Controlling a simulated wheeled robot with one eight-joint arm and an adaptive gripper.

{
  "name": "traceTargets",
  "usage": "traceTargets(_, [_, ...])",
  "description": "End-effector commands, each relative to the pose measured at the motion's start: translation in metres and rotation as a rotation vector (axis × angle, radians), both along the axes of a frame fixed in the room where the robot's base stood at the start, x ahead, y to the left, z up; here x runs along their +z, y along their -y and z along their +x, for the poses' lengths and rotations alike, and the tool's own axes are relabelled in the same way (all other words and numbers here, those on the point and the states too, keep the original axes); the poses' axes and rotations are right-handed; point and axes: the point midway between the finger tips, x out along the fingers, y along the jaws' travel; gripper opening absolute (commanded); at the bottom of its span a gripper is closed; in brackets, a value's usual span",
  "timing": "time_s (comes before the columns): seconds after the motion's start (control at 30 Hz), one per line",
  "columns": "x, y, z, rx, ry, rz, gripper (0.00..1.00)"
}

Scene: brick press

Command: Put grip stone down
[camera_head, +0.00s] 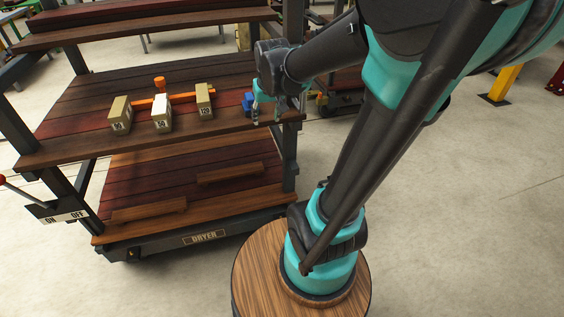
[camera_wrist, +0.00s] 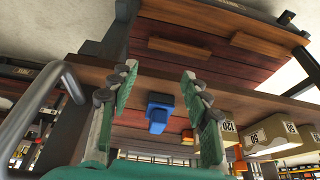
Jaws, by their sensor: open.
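My gripper (camera_head: 267,116) is open at the right front end of the dryer's middle shelf. In the wrist view its two fingers (camera_wrist: 158,76) are spread wide with nothing clamped between them. A small blue block with a darker base (camera_wrist: 158,112) shows in the gap between the fingers, apart from both. It also shows in the head view (camera_head: 248,101), on the shelf just left of my gripper. I cannot tell for sure whether this is the grip stone. Several beige numbered blocks (camera_head: 120,116) stand to the left on the same shelf.
An orange tool (camera_head: 160,85) lies behind the numbered blocks. The wooden dryer rack (camera_head: 205,237) has a dark post (camera_head: 288,150) close below my gripper and shelves above and below. An ON/OFF lever panel (camera_head: 62,216) sits at left. Open floor lies to the right.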

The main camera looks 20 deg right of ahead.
Motion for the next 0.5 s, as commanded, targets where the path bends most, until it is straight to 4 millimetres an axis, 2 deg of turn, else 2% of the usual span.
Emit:
traceTargets(0.03, [-0.025,0.005,-0.031,-0.003,-0.002,0.001,0.48])
traceTargets(0.1, [-0.054,0.01,-0.068,-0.004,-0.005,0.001,0.48])
traceTargets(0.2, [-0.086,0.014,-0.111,-0.003,-0.009,0.001,0.48])
traceTargets(0.33, [-0.108,0.016,-0.142,-0.002,-0.011,0.002,0.48])
traceTargets(0.5, [-0.112,0.016,-0.148,-0.001,-0.012,0.003,0.48])
